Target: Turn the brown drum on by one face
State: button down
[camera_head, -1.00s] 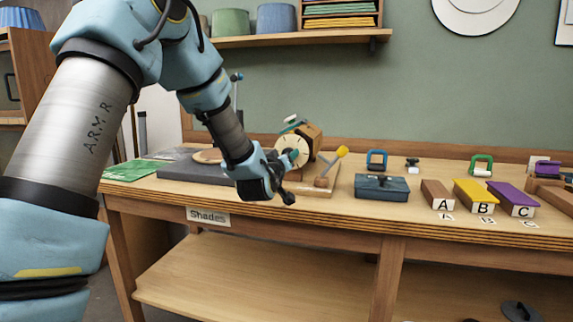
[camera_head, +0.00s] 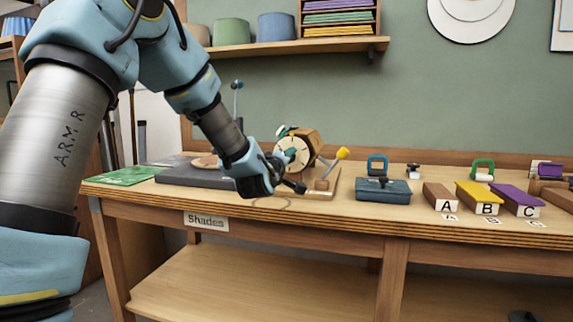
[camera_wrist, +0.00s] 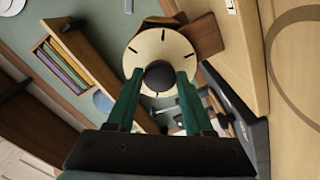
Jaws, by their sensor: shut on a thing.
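The brown drum (camera_head: 312,141) stands on a small wooden base (camera_head: 322,188) on the workbench. Its round cream face (camera_head: 293,155) has dark tick marks and is turned toward my gripper. In the wrist view the cream face (camera_wrist: 143,48) fills the upper middle, with a brown part of the drum (camera_wrist: 207,34) behind it. My gripper (camera_wrist: 159,78) has its green fingers shut on a dark round knob (camera_wrist: 160,75) at the centre of the face. In the head view my gripper (camera_head: 288,158) comes from the left, and its fingers partly cover the face.
A yellow-tipped lever (camera_head: 341,153) rises right of the drum. A blue-grey box (camera_head: 383,190) and blocks A (camera_head: 440,196), B (camera_head: 478,196) and C (camera_head: 516,199) stand farther right. A dark grey slab (camera_head: 197,176) and a green board (camera_head: 124,175) lie left.

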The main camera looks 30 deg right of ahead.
jog(key=shift+n+b, duration=0.3)
jog(key=shift+n, duration=0.3)
dwell(0.3)
jog(key=shift+c, duration=1.4)
grip_release()
jog(key=b+v, duration=0.1)
jog(key=v, duration=0.9)
jog(key=shift+s+a, duration=0.3)
